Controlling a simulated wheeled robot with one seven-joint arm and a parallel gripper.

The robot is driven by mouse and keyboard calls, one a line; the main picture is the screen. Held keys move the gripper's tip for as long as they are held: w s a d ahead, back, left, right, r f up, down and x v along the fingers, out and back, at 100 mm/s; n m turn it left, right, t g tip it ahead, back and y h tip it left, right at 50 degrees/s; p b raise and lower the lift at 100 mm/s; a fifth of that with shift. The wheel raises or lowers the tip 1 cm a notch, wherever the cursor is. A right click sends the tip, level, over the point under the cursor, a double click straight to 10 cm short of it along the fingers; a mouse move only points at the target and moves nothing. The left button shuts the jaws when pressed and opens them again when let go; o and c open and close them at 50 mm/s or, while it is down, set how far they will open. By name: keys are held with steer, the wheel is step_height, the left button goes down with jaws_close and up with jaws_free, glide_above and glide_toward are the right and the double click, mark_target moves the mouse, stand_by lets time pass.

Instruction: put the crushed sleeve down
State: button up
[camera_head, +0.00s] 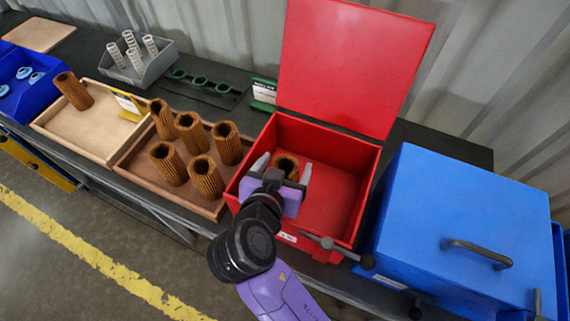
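A brown pleated sleeve (288,164) shows inside the open red box (343,150), near its left side. My gripper's palm hides its lower part, so I cannot tell whether it is crushed or whether it rests on the box floor. My gripper (283,168) is over the front left of the box with its two pale fingers spread wide. The sleeve shows between the fingers, with a gap on each side.
A wooden tray (136,178) holds several upright brown sleeves. A lighter tray (60,123) holds one sleeve (73,91) and a yellow card. The red lid (350,65) stands open behind the box. A closed blue box (465,225) stands right. A grey bin (157,68) holds white tubes.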

steer(key=shift+r, duration=0.15)
steer(key=shift+r, duration=0.15)
steer(key=v, duration=1.2)
